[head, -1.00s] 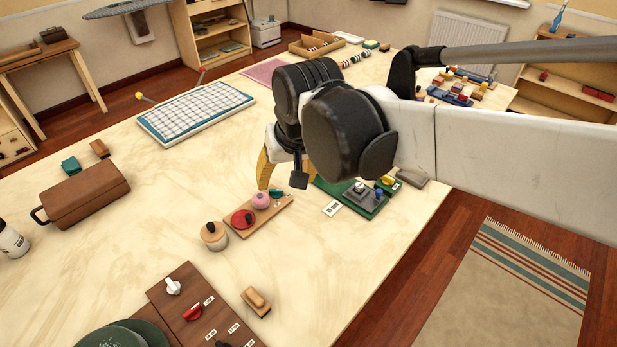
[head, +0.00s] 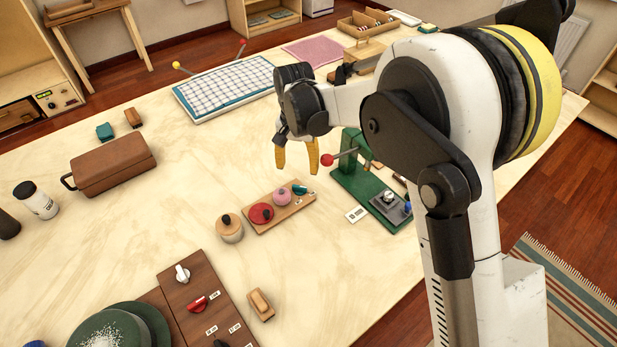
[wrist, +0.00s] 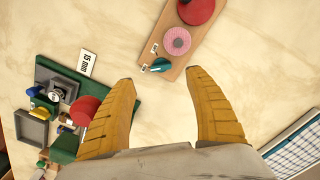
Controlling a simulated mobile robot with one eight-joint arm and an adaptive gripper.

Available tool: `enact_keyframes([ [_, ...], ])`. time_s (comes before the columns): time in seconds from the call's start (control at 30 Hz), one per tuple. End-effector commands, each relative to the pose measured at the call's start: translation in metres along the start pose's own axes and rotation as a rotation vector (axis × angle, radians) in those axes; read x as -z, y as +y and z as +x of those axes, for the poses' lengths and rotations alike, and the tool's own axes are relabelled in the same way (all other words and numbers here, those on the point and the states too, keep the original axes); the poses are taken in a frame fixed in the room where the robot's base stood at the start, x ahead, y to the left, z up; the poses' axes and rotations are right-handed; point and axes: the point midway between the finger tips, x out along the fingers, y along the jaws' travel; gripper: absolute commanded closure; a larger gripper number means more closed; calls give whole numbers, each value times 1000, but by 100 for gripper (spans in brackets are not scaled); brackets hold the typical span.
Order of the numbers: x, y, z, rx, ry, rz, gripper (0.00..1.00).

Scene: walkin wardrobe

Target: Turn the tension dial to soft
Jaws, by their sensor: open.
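A small teal dial (head: 299,190) sits at the far right end of a wooden board (head: 254,231), beside a pink disc (head: 281,197) and a red round piece (head: 261,213). In the wrist view the teal dial (wrist: 160,65) has two small white labels near it, too small to read. My gripper (head: 297,168) is open and empty, with yellow fingers pointing down above the table near the dial. In the wrist view my gripper (wrist: 160,78) has the dial in the gap just ahead of its fingertips, apart from both.
A green device (head: 358,184) with a red-ball lever (head: 327,160) stands close right of my gripper. A white label card (head: 357,214) lies by it. A lidded pot (head: 230,229) and a brown panel with knobs (head: 187,292) are nearer.

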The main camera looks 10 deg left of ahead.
Motion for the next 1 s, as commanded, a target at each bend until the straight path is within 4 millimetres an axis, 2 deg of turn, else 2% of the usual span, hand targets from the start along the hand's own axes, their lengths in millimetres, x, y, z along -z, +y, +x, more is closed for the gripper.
enact_keyframes([
  [0.17,0,0,8,0,1,0,37],
  [0.27,0,0,23,0,1,0,37],
  [0.5,1,0,73,1,1,1,37],
  [0.7,1,0,100,1,1,0,37],
  [1.0,1,1,108,1,1,0,37],
])
